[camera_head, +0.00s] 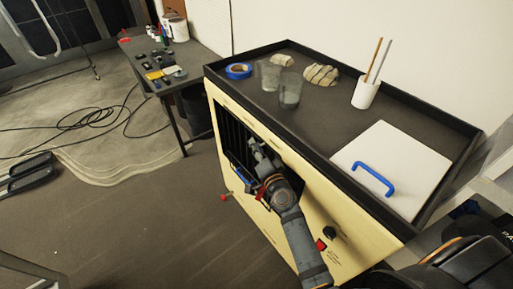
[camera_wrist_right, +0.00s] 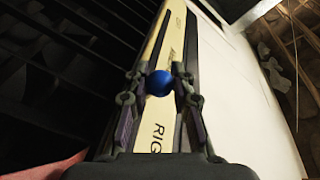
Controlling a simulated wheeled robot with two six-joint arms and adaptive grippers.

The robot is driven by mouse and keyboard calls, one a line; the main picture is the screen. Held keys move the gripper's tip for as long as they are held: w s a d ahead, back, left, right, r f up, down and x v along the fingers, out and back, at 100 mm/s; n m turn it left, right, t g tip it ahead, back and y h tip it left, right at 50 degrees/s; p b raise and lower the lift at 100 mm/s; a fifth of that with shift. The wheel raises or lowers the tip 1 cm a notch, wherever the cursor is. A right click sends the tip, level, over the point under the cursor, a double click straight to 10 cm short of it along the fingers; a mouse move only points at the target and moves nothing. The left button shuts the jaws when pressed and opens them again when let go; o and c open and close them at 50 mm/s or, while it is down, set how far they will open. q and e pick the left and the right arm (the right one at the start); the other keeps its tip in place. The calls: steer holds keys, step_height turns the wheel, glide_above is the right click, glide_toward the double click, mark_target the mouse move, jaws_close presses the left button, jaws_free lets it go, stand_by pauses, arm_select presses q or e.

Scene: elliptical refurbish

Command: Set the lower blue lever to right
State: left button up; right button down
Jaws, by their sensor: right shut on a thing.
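A blue ball-shaped lever knob (camera_wrist_right: 159,83) sits between the two fingers of my right gripper (camera_wrist_right: 158,88) in the right wrist view. The fingers are shut on it. Behind the knob runs a cream panel strip (camera_wrist_right: 153,128) with black lettering, partly cut off, that begins "RIG". In the head view my right gripper (camera_head: 257,152) is at the dark slotted opening in the cabinet's cream front (camera_head: 300,211). The arm covers much of that area, and I cannot make out the held knob there. My left gripper is not in view.
A red knob (camera_head: 225,197) sticks out low on the cabinet front. A black knob (camera_head: 329,232) and a red switch (camera_head: 321,244) are right of my arm. The cabinet top holds glasses, blue tape (camera_head: 238,71), a white cup (camera_head: 365,93) and a white lid with a blue handle (camera_head: 373,180).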

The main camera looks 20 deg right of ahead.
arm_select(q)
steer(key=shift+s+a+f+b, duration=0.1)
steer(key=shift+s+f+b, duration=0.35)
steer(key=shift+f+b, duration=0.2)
arm_select(e)
steer(key=s, duration=0.1)
steer(key=s+d, duration=0.1)
steer(key=s, duration=0.3)
steer(key=shift+s+d+f, duration=0.1)
steer(key=shift+d, duration=0.3)
steer(key=c, duration=1.6)
jaws_free()
steer(key=o, duration=0.5)
steer(key=shift+s+d, duration=0.15)
steer(key=shift+s, duration=0.05)
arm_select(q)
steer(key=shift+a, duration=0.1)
arm_select(e)
steer(key=s, duration=1.2)
steer(key=shift+d, duration=0.3)
